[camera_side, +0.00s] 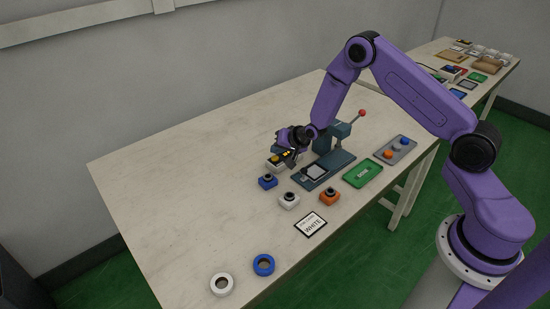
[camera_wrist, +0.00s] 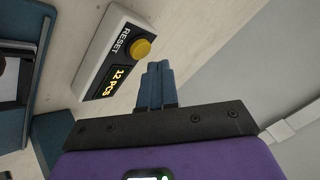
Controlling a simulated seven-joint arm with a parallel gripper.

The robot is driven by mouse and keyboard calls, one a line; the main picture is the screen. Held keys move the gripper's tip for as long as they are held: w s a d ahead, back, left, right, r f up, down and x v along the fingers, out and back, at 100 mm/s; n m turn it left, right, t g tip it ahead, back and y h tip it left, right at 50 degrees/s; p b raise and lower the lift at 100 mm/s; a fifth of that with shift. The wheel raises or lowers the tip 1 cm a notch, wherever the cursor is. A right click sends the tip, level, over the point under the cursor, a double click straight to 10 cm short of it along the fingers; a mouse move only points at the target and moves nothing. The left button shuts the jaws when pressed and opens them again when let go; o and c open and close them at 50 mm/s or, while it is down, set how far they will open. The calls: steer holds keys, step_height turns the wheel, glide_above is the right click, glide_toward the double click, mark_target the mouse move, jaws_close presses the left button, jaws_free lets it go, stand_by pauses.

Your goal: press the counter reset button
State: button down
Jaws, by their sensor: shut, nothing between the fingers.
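The counter (camera_wrist: 112,53) is a pale box with a yellow round button (camera_wrist: 141,47) beside the word RESET and a dark display reading "12 PCS" in the wrist view. In the side view the counter (camera_side: 274,165) is partly hidden under my gripper (camera_side: 285,159). In the wrist view my gripper (camera_wrist: 157,66) has its blue-grey fingers together with nothing between them. The fingertips show close to the button, just right of and below it in the picture. I cannot tell their height above it or whether they touch.
A press with a red-knobbed lever (camera_side: 340,132) stands right of the counter. A "WHITE" card (camera_side: 311,224) and a green tray (camera_side: 362,173) lie nearby. The table's left side is clear.

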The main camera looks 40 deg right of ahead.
mark_target(277, 159)
steer(key=shift+f, duration=0.1)
steer(key=shift+f, duration=0.35)
steer(key=shift+f, duration=0.45)
stand_by(0.9)
steer(key=shift+r, duration=0.85)
steer(key=shift+r, duration=2.5)
